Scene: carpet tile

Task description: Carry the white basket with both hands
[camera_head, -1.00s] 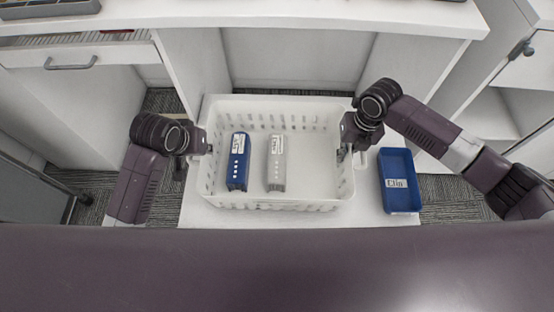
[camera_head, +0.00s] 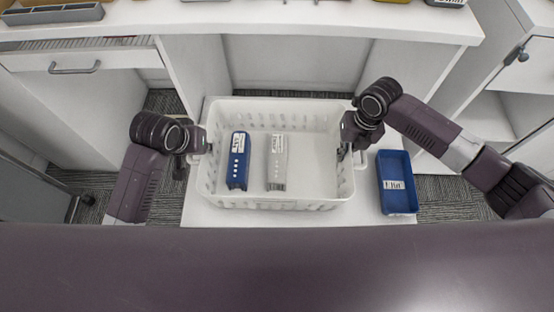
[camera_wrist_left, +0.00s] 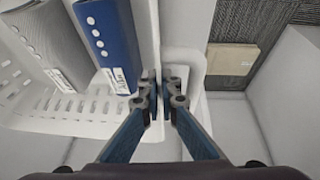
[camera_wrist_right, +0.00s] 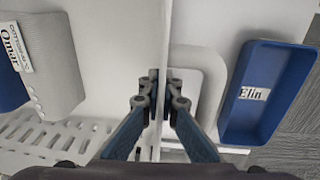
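The white basket (camera_head: 275,204), with slotted walls, is in the middle of the head view, over a low white table (camera_head: 200,218). It looks level. A blue box (camera_head: 238,162) and a grey box (camera_head: 277,163) stand inside it. My left gripper (camera_head: 207,149) is at the basket's left wall. In the left wrist view its fingers (camera_wrist_left: 160,90) are closed on the wall at the handle. My right gripper (camera_head: 345,152) is at the right wall. In the right wrist view its fingers (camera_wrist_right: 160,88) are closed on that wall. The basket's underside is hidden.
A blue tray (camera_head: 411,203) with a white label stands on the table just right of the basket. A white desk (camera_head: 250,17) with items on it is behind, and a drawer unit (camera_head: 75,95) is at left. A white cabinet (camera_head: 530,80) is at right. Grey carpet shows between.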

